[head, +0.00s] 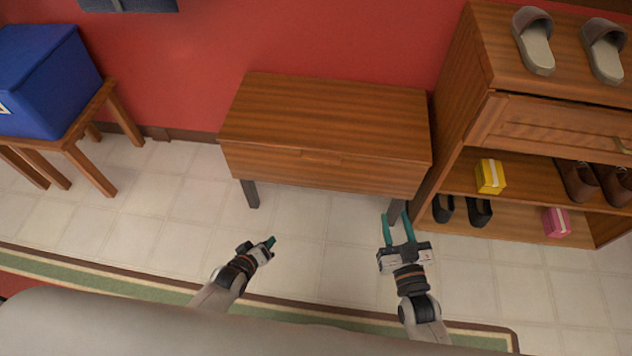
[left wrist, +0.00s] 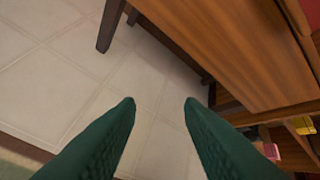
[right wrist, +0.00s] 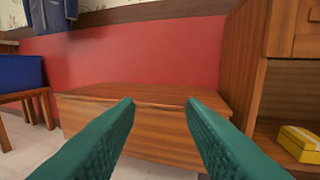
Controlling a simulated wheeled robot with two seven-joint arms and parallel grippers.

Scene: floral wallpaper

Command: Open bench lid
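The wooden bench (head: 300,172) stands against the red wall on dark legs. Its lid (head: 325,110) lies flat and closed, with a small notch at the middle of the front edge. My left gripper (head: 270,241) is in front of the bench, below its left half, apart from it. In the left wrist view its fingers (left wrist: 160,102) are spread with nothing between them, and the bench front (left wrist: 235,50) is beyond. My right gripper (head: 396,218) is open and empty before the bench's right end. The right wrist view shows the bench lid (right wrist: 150,93) beyond its spread fingers (right wrist: 160,103).
A shoe shelf (head: 470,130) stands close against the bench's right side, holding shoes, a yellow box (head: 490,176) and a pink box (head: 556,222). At left, a blue box (head: 45,80) sits on a small wooden table (head: 75,150). Tiled floor before the bench is clear.

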